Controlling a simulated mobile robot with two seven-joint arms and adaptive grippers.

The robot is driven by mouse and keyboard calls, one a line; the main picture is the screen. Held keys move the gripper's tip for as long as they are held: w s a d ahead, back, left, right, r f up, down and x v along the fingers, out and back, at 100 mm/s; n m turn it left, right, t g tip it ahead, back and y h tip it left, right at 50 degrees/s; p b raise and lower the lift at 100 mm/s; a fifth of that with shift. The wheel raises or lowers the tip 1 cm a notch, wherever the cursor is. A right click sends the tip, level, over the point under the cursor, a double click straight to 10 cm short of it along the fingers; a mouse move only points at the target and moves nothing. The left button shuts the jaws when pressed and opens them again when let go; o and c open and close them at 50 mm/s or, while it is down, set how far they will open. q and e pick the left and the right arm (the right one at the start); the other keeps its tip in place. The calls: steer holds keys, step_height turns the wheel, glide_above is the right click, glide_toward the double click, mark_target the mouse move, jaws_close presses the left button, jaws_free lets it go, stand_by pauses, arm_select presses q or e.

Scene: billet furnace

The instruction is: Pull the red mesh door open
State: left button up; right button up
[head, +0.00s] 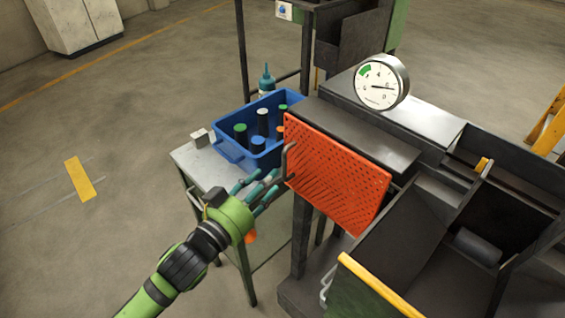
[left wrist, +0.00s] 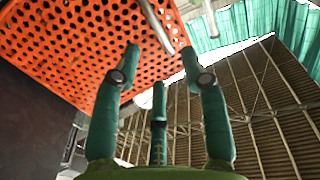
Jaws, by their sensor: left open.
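The red mesh door (head: 338,175) is an orange-red perforated panel on the front of the dark furnace. A grey bar handle (head: 287,160) stands out at its left edge. My left gripper (head: 268,186) is open and empty, with its teal fingers just left of the handle and pointing toward it. In the left wrist view the fingers (left wrist: 160,82) are spread below the mesh panel (left wrist: 80,45), and a grey bar (left wrist: 158,25) shows beyond the fingertips, apart from them. My right gripper is not in view.
A small table with a blue bin (head: 233,153) of several cylinders stands behind my left gripper, with a grey block (head: 200,138) beside the bin. A pressure gauge (head: 381,83) sits on the furnace top. A yellow-edged dark panel (head: 375,284) stands at front right. Open floor lies left.

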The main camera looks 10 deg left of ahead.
mark_target(285, 161)
arm_select(q)
steer(key=p+x, duration=0.1)
steer(key=x, duration=0.6)
steer(key=shift+s, duration=0.1)
jaws_close()
